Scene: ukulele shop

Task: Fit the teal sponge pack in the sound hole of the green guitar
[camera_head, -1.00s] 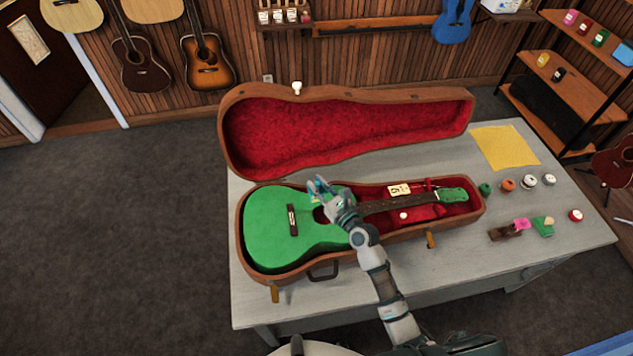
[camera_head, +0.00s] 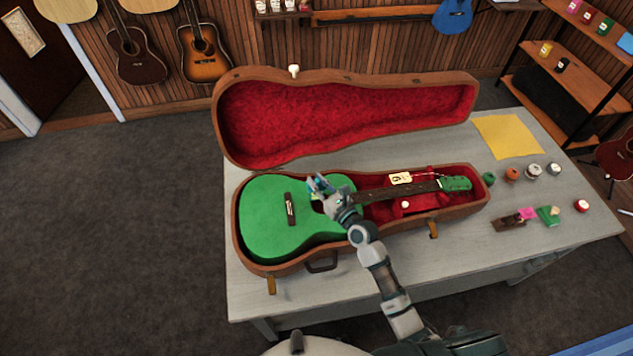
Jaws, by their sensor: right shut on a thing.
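The green guitar (camera_head: 275,222) lies face up in an open brown case (camera_head: 237,240) with red lining, its neck pointing right. My right gripper (camera_head: 320,187) is over the guitar's body, at the sound hole beside the end of the neck. It is shut on the teal sponge pack (camera_head: 313,183), of which only a small part shows at the fingertips. My gripper covers most of the sound hole, so I cannot tell whether the pack is in it or above it. My left gripper is not in view.
The case lid (camera_head: 340,115) stands open behind the guitar. The table's front right is clear.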

